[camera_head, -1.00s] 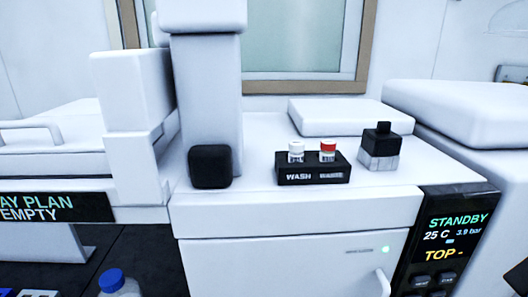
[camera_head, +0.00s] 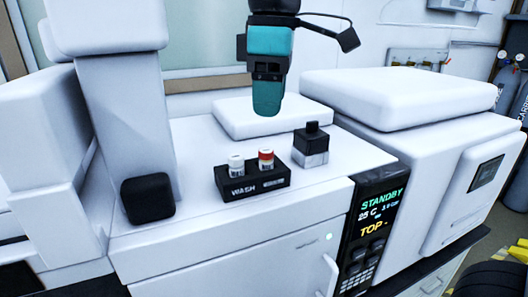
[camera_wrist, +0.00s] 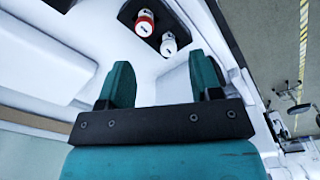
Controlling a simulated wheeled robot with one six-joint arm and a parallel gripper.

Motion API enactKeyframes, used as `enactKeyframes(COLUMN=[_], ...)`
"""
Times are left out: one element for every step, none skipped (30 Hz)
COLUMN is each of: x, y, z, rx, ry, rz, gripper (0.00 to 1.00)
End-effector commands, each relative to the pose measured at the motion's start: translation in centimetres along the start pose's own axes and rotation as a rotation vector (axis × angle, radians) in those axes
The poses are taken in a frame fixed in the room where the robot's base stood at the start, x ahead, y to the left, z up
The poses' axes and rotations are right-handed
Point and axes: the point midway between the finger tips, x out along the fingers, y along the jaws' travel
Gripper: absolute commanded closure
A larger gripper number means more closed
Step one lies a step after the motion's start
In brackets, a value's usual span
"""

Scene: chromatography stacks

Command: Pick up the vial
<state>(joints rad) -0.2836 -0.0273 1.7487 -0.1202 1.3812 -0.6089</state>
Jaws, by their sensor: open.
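Two small capped vials stand upright in a black rack (camera_head: 250,190) marked WASH on top of the white instrument. One has a white cap (camera_head: 236,162), the other a red cap (camera_head: 266,156). In the wrist view the red-capped vial (camera_wrist: 145,20) and the white-capped vial (camera_wrist: 168,42) show beyond the fingers, near the top. My gripper (camera_head: 267,108) has teal fingers and hangs above the instrument, apart from the vials. In the wrist view my gripper (camera_wrist: 163,82) is open, with nothing between its fingers.
A dark-capped block (camera_head: 312,150) stands right of the rack. A low white raised cover (camera_head: 255,117) lies behind it. A tall white column (camera_head: 122,120) with a black block (camera_head: 148,198) rises at left. A bulky white unit (camera_head: 400,115) stands at right.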

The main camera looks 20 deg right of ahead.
Motion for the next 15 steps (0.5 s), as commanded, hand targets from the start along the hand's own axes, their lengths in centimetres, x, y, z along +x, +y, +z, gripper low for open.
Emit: enactKeyframes(x=[-2.3,-3.2,-4.2,-4.9,-5.4,-5.9,-6.1,-6.1,-6.0,-5.7,-5.2,-4.5,-3.8,-3.1,-2.2], y=[0.9,1.4,1.8,2.0,2.2,2.4,2.5,2.5,2.6,2.6,2.6,2.6,2.5,2.5,2.5], z=[-0.6,-0.7,-0.9,-0.9,-1.0,-1.1,-1.1,-1.1,-1.0,-1.0,-1.0,-0.9,-0.8,-0.8,-0.7], rx=[-0.024,-0.037,-0.052,-0.062,-0.071,-0.078,-0.084,-0.087,-0.090,-0.091,-0.092,-0.092,-0.091,-0.091,-0.091], ry=[-0.011,-0.020,-0.027,-0.032,-0.035,-0.039,-0.041,-0.044,-0.046,-0.047,-0.047,-0.048,-0.048,-0.049,-0.049], rz=[0.004,0.003,0.001,-0.002,-0.003,-0.006,-0.009,-0.011,-0.013,-0.014,-0.014,-0.015,-0.016,-0.016,-0.016], gripper=[0.41,0.41,0.41,0.41,0.41,0.41,0.41,0.41,0.41,0.41,0.41,0.41,0.41,0.41,0.41])
